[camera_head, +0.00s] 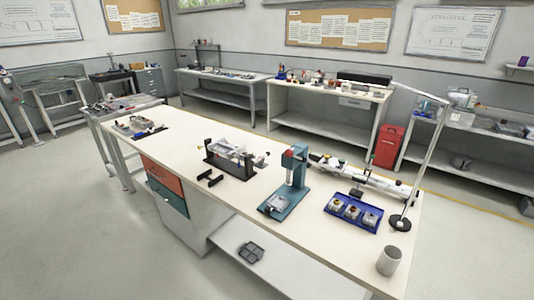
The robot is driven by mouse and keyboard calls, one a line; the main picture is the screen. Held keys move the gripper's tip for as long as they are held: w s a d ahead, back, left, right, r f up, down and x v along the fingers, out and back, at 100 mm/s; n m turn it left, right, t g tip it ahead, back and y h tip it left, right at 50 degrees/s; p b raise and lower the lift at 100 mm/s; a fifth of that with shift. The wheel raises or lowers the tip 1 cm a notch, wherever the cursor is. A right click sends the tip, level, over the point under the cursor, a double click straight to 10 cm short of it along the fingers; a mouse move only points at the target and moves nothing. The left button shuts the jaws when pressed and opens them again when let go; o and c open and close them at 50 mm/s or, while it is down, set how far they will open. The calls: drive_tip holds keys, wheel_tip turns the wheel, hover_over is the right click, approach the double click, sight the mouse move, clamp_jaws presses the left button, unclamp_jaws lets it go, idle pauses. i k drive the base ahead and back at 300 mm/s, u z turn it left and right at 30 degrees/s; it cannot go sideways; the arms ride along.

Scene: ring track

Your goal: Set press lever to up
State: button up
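The teal press (299,172) stands upright on the long cream workbench, right of the middle. Its flat base carries a pale metal block (277,202). A red part (287,158), perhaps the lever's grip, shows at the left of the press head. The lever arm is too small to make out, so I cannot tell its position. I make out no gripper in this view, and nothing is seen touching the press.
A blue tray (340,225) with three small units, a lamp (400,222) and a grey cup (389,261) stand right of the press. A long white jointed object (370,182) lies behind it. Black brackets (210,178) and a fixture (230,158) are left. Bench space in front is clear.

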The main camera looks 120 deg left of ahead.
sight(288, 152)
drive_tip(key=u, duration=3.5)
drive_tip(key=k, duration=0.6)
drive_tip(key=z, duration=0.4)
drive_tip(key=i, duration=0.8)
drive_tip(key=u, duration=0.5)
drive_tip(key=i, duration=0.7)
drive_tip(key=u, duration=0.65)
